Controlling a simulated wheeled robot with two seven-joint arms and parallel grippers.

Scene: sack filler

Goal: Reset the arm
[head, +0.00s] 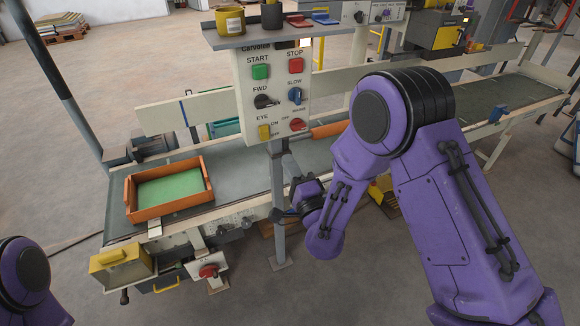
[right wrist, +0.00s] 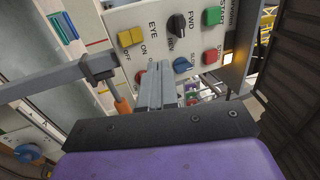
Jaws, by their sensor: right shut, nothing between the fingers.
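My right arm reaches in from the lower right, and its purple links cover part of the conveyor. My right gripper (head: 291,167) is in front of the conveyor, just below the control panel (head: 244,92) and close to its grey post. In the right wrist view the gripper's two fingers (right wrist: 155,88) are together with nothing between them, and the panel (right wrist: 150,55) with its buttons and knobs lies beyond them. I cannot tell whether the fingers touch the panel. Only a purple part of my left arm shows at the lower left; my left gripper is out of view.
An orange tray with a green bottom (head: 131,198) sits on the conveyor belt (head: 233,190) at left. Cups stand on a shelf (head: 290,32) above the panel. A yellow box (head: 120,262) and a red knob (head: 208,271) are at the conveyor's near side.

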